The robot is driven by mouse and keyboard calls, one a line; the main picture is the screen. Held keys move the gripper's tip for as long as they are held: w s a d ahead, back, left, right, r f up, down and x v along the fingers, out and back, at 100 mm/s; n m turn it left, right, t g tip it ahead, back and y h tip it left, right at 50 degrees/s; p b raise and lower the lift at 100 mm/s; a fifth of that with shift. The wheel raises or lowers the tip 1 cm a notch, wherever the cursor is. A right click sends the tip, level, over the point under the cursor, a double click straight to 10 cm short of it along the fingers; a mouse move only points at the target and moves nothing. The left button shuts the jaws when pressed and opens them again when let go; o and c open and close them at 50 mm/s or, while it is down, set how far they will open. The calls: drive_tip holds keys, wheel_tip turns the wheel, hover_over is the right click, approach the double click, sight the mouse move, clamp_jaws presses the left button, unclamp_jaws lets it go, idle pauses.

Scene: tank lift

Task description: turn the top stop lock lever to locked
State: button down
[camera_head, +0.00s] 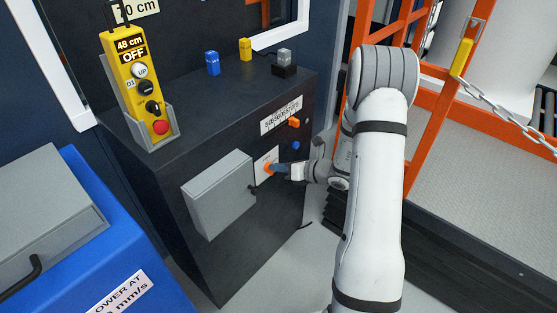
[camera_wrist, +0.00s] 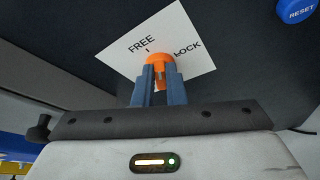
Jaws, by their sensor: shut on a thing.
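The orange lever (camera_wrist: 159,58) sits on a white plate (camera_wrist: 190,45) marked FREE on the left and LOCK on the right in the wrist view. My gripper (camera_wrist: 160,76) has its blue fingers shut on the lever from both sides. The fingers and jaws cover much of the lever, so I cannot tell exactly which mark it points to. In the head view, my gripper (camera_head: 276,168) reaches from the right to the white plate (camera_head: 262,162) on the dark cabinet front, and a bit of the orange lever (camera_head: 268,167) shows at its tips.
A grey box (camera_head: 218,195) with a dark knob juts out left of the plate. Another orange knob (camera_head: 294,122) and a blue RESET button (camera_wrist: 297,10) are close by. A yellow pendant (camera_head: 136,85) stands on the cabinet top. Orange railing (camera_head: 432,110) is at right.

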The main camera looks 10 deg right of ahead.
drive_tip(key=m+y+p, duration=0.1)
drive_tip(key=m+p, duration=0.1)
drive_tip(key=m, duration=0.1)
drive_tip(key=f+m+y+p, duration=0.1)
drive_tip(key=m+y+p, duration=0.1)
drive_tip(key=m, duration=0.1)
drive_tip(key=m+y+p, duration=0.2)
drive_tip(key=m, duration=0.1)
drive_tip(key=shift+w+d+f+p, duration=0.3)
drive_tip(key=shift+d+p, duration=0.05)
drive_tip(key=shift+m, duration=0.3)
idle(0.4)
drive_tip(key=c, duration=1.5)
unclamp_jaws()
drive_tip(key=shift+f, duration=0.1)
drive_tip(key=v, duration=0.8)
drive_tip(key=shift+w, duration=0.1)
